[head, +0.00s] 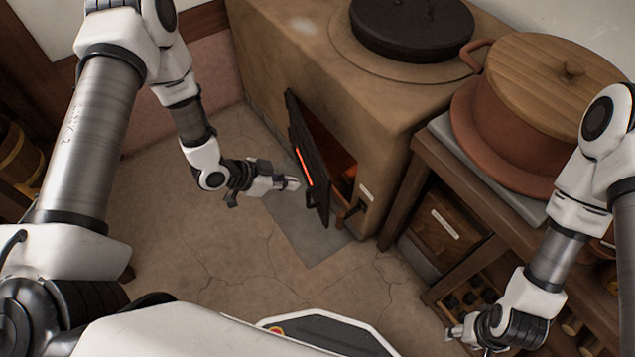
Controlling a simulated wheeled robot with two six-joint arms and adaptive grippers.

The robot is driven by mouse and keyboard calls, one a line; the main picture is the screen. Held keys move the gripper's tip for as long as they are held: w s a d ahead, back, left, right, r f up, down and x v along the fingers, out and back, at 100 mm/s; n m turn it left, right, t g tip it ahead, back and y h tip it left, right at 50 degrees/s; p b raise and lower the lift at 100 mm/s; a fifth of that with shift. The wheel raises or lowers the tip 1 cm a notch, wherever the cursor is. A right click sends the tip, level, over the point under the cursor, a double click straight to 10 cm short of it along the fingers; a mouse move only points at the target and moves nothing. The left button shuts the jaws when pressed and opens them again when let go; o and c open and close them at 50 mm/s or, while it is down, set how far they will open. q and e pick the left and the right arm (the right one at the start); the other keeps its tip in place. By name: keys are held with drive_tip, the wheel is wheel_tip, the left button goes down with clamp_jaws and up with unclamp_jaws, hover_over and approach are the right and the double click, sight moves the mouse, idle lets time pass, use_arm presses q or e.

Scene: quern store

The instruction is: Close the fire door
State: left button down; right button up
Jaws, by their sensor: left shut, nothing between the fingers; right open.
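The fire door (309,160) is a dark panel on the front of the brown clay stove (283,60). It stands swung open, with an orange-red glow showing along it and the dark firebox opening (343,168) visible to its right. My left gripper (291,184) is shut and empty, with its tip close to the outer, left side of the door. I cannot tell whether it touches the door. My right gripper (455,333) is open and empty at the lower right, in front of the shelf unit and away from the door.
A black lidded pan (412,25) sits on the stove top. A clay pot with a wooden lid (560,75) stands on the wooden bench (440,165) to the right. A drawer (445,225) and shelves are below it. The floor (200,255) left of the door is clear.

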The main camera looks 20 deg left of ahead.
sight(328, 183)
use_arm(q)
drive_tip(key=w+d+f, duration=0.1)
drive_tip(key=w+d+f+b, duration=0.1)
drive_tip(key=d, duration=0.1)
drive_tip(key=w+d+f, duration=0.1)
drive_tip(key=w+d, duration=0.1)
drive_tip(key=shift+w+d+f+b, duration=0.1)
drive_tip(key=shift+d+b, duration=0.15)
drive_tip(key=shift+b, duration=0.1)
drive_tip(key=shift+w+d, duration=0.2)
drive_tip(key=shift+w, duration=0.05)
drive_tip(key=shift+n+t+y, duration=0.5)
drive_tip(key=shift+n, duration=0.3)
drive_tip(key=w+d, duration=0.6)
drive_tip(key=d, duration=0.1)
drive_tip(key=shift+w+d, duration=0.1)
drive_tip(key=shift+w+d+r, duration=0.15)
drive_tip(key=shift+w+r, duration=0.05)
drive_tip(key=shift+r, duration=0.05)
